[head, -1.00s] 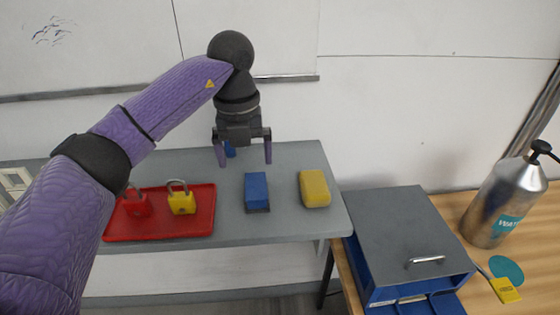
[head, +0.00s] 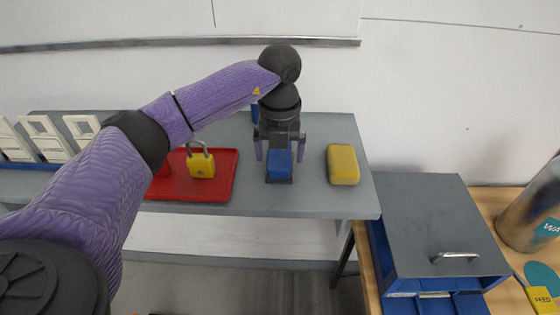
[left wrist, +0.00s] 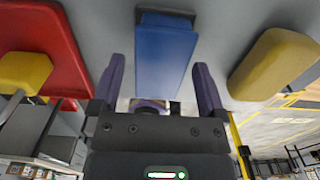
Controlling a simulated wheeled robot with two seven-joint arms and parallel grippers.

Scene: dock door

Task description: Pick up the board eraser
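The board eraser (head: 279,170), a blue block with a dark base, stands on the grey shelf (head: 310,195). It also shows in the left wrist view (left wrist: 165,52), lying ahead of and between the two fingers. My left gripper (head: 280,152) is open over the eraser, with one purple finger to each side. In the left wrist view, gaps show between the fingers (left wrist: 160,82) and the eraser's sides. The gripper body hides part of the eraser in the head view. My right gripper is in neither view.
A yellow block (head: 343,165) lies just right of the eraser. A red tray (head: 220,185) with a yellow padlock (head: 201,162) and a partly hidden red padlock is to the left. A blue item (head: 254,112) stands behind the gripper. A grey-topped box (head: 430,220) is at right.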

